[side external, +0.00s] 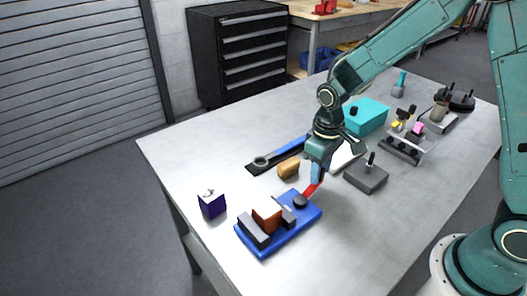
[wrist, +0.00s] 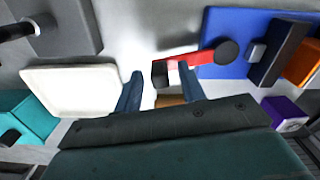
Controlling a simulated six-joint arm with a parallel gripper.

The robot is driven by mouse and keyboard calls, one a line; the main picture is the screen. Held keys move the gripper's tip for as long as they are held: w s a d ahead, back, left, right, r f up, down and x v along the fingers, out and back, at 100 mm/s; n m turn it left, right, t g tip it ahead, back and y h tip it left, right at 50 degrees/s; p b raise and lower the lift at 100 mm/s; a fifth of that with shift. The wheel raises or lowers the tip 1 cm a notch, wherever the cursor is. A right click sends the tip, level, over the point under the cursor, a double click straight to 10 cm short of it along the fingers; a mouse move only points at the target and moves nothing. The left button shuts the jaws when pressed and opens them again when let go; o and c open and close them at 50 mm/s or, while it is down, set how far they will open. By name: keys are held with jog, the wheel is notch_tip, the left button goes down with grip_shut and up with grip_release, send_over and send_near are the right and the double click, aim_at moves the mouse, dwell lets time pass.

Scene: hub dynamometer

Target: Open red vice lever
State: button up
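The blue vice (side external: 290,240) sits on the table with an orange-brown block (side external: 266,219) between its grey jaws. Its red lever (side external: 311,190) sticks out from a dark round pivot (side external: 300,201) toward my gripper (side external: 317,176). In the wrist view the red lever (wrist: 192,60) runs left from the pivot (wrist: 226,51) on the blue vice base (wrist: 222,25). My gripper (wrist: 161,72) is open. Its two blue fingers are apart, with the lever's dark end (wrist: 160,74) showing in the gap between the tips. I cannot tell whether a finger touches the lever.
A purple box (side external: 211,205) stands left of the vice. A tan block (side external: 288,167) and a black-and-blue wrench-like tool (side external: 275,155) lie behind it. A grey block with a knob (side external: 366,178) stands to the right, with a teal box (side external: 366,116) farther back. The front-right table is clear.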

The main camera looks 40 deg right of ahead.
jog(key=shift+f, duration=0.2)
grip_shut()
jog(key=shift+w, duration=0.1)
jog(key=shift+w+a+n, duration=0.3)
jog(key=shift+w+n, duration=0.35)
jog(key=shift+n, duration=0.3)
jog(key=shift+w+a+n, duration=0.25)
jog(key=shift+w+n, duration=0.35)
jog(key=shift+n, duration=0.35)
jog(key=shift+w+a+n, duration=0.5)
jog(key=shift+w+n, duration=0.05)
jog(key=shift+n, duration=0.45)
jog(key=shift+w+a+n, duration=0.45)
jog(key=shift+w+n, duration=0.05)
jog(key=shift+n, duration=0.5)
